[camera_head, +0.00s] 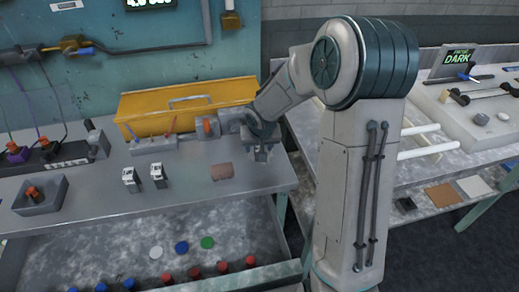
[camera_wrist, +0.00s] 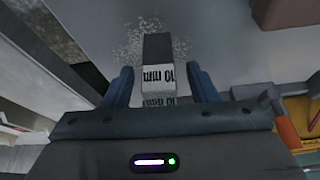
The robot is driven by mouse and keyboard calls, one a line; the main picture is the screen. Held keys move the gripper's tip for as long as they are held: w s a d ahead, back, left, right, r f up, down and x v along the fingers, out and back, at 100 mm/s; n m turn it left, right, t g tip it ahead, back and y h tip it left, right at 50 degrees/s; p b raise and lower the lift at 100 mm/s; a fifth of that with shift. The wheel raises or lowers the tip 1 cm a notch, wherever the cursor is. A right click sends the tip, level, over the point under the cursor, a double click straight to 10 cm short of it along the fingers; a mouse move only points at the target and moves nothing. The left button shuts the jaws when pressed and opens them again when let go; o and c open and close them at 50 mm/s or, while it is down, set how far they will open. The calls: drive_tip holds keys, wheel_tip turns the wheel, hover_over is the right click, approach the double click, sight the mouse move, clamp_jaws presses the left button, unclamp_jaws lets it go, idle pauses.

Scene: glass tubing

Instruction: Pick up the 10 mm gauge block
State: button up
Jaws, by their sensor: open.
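The 10 mm gauge block (camera_wrist: 157,72) is a grey block with a white "10 mm" label in the wrist view. It stands between the two blue fingers of my gripper (camera_wrist: 161,84), with a visible space on each side. The gripper is open. In the head view my gripper (camera_head: 262,153) is low over the right end of the grey bench, and I cannot make out the 10 mm block there. Two other small blocks with white labels, a left one (camera_head: 130,179) and a right one (camera_head: 158,174), stand further left; their text is too small to read.
A brown block (camera_head: 222,171) lies just left of my gripper; a brown shape also shows at the wrist view's top right (camera_wrist: 287,12). A yellow toolbox (camera_head: 160,103) stands behind. The bench's right edge (camera_head: 290,170) is close. Coloured discs lie on the lower shelf.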

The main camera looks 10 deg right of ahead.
drive_tip(key=shift+x, duration=0.75)
drive_tip(key=c, duration=1.1)
drive_tip(key=shift+r, duration=0.15)
